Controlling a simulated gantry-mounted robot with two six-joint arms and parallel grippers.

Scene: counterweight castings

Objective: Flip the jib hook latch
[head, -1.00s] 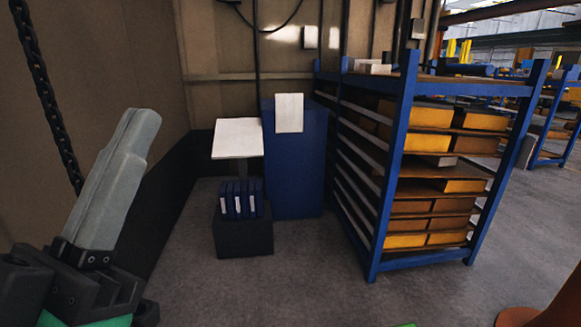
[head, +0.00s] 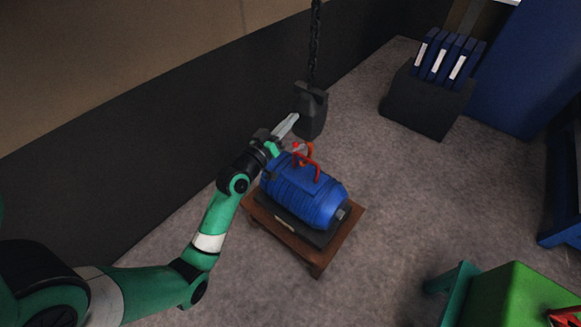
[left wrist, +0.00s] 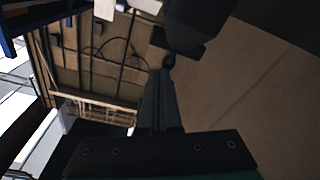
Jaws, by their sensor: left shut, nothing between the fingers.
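A dark hook block (head: 311,110) hangs on a black chain (head: 315,45) above a blue ribbed casting (head: 300,190). An orange-red hook or loop (head: 310,160) shows under the block, at the casting's top; I cannot tell which it belongs to. The latch cannot be made out. My left gripper (head: 295,118) is shut and empty, its tip close to the block's left side; contact cannot be told. In the left wrist view the shut fingers (left wrist: 164,75) point at a small dark hook-like piece (left wrist: 169,60) beneath a dark block (left wrist: 195,25). My right gripper is out of view.
The casting lies on a low brown wooden stand (head: 315,258). A dark wall (head: 120,165) runs along the left. A dark bin (head: 425,100) with blue binders (head: 447,57) stands at the back right. A green object (head: 520,295) is at the lower right. Floor between is clear.

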